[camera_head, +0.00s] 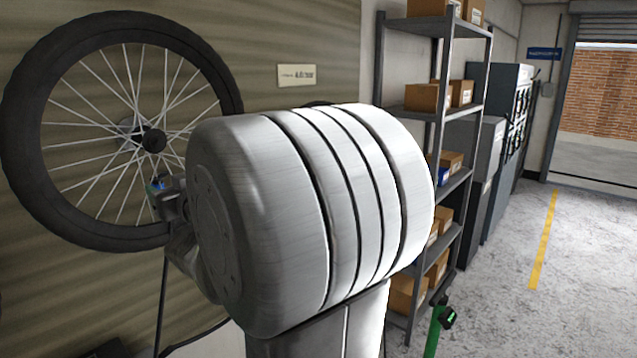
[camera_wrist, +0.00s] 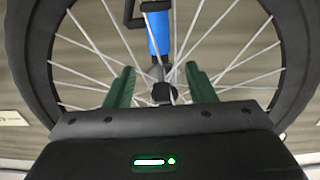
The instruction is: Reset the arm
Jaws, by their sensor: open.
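In the wrist view my gripper (camera_wrist: 161,88) is open, with its two green fingers apart in front of the wheel's hub. The bicycle wheel (camera_wrist: 290,75), with a black tyre and silver spokes, fills much of that view. A blue cylindrical part (camera_wrist: 158,32) shows above the hub between the spokes. I cannot tell whether the fingers touch anything. In the head view the wheel (camera_head: 222,80) hangs upright in front of the wall at the left. My own large white arm link covers the middle of that view and hides my gripper.
A metal shelf (camera_head: 437,125) with several cardboard boxes stands right of my arm. Grey cabinets (camera_head: 490,165) stand beyond it. A green post with a black knob (camera_head: 447,318) stands at the lower right. The floor (camera_head: 560,290) at the right is clear, with a yellow line.

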